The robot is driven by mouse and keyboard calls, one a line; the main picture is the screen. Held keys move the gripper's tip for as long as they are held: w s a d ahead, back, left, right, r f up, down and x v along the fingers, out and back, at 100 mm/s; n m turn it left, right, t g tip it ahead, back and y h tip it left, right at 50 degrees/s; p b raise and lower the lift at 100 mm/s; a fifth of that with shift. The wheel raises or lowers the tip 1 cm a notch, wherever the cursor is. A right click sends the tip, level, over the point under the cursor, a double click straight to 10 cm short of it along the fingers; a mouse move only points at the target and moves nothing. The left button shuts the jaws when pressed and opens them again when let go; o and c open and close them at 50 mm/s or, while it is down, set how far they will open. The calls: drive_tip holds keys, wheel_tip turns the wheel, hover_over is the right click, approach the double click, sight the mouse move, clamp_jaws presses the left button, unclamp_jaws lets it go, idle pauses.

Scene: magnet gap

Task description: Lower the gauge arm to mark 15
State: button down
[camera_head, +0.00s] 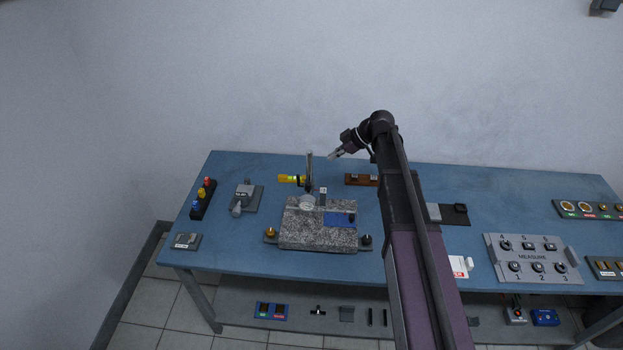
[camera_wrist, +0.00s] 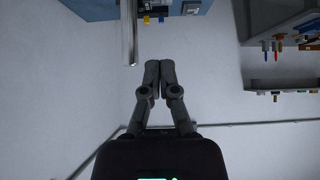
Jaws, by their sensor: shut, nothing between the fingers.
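The gauge stand has a speckled granite plate (camera_head: 315,236) and an upright metal post (camera_head: 309,164) at its back. A dark clamp with a yellow part (camera_head: 287,178) sits on the post, and a round pale dial (camera_head: 307,202) shows below it, low over the plate. The scale marks are too small to read. My gripper (camera_head: 333,155) is shut and empty, in the air to the right of the post's upper end. In the wrist view my gripper (camera_wrist: 159,65) has its fingertips together, apart from a metal rod (camera_wrist: 129,35), probably the post.
A blue pad (camera_head: 338,219) and a small grey block (camera_head: 323,193) are on the plate. Coloured knobs (camera_head: 203,198) and a grey device (camera_head: 244,195) stand left. A brown rack (camera_head: 360,180) stands behind, right of the post. A MEASURE panel (camera_head: 533,258) lies right. My arm hides the table's middle.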

drive_tip(key=shift+f, duration=0.1)
drive_tip(key=b, duration=0.8)
hover_over(310, 188)
wheel_tip(310, 188, down, 7)
drive_tip(key=shift+w+d+f+b, duration=0.15)
drive_tip(key=shift+f+b, duration=0.65)
drive_tip(key=shift+f, duration=0.2)
drive_tip(key=shift+w+d+f+b, duration=0.1)
drive_tip(key=shift+d+f+b, duration=0.05)
drive_tip(key=shift+f+b, duration=0.7)
drive_tip(key=shift+f, duration=0.2)
